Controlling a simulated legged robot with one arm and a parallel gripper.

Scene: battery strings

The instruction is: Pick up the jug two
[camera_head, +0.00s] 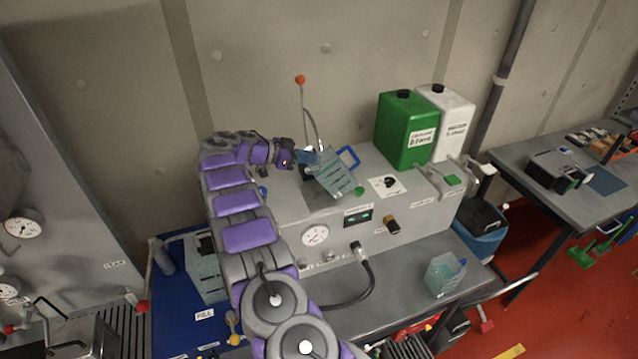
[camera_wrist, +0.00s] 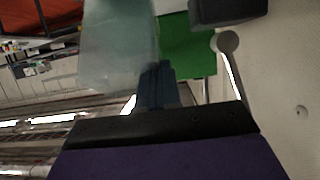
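A translucent grey-green jug (camera_head: 332,173) is tilted above the top of the grey machine, with a blue loop handle at its upper right. My gripper (camera_head: 304,156) is at its upper left side. In the wrist view the jug (camera_wrist: 118,45) is large and close, and my fingers (camera_wrist: 158,85) are together at its edge, seemingly pinching its wall. The exact contact is partly hidden. A similar jug (camera_head: 444,274) stands upright on the lower bench at the right. No number is readable on any jug.
The grey machine (camera_head: 400,218) carries a gauge, a knob and a hose. A thin lever with an orange ball (camera_head: 300,80) rises near my gripper. A wall is close behind.

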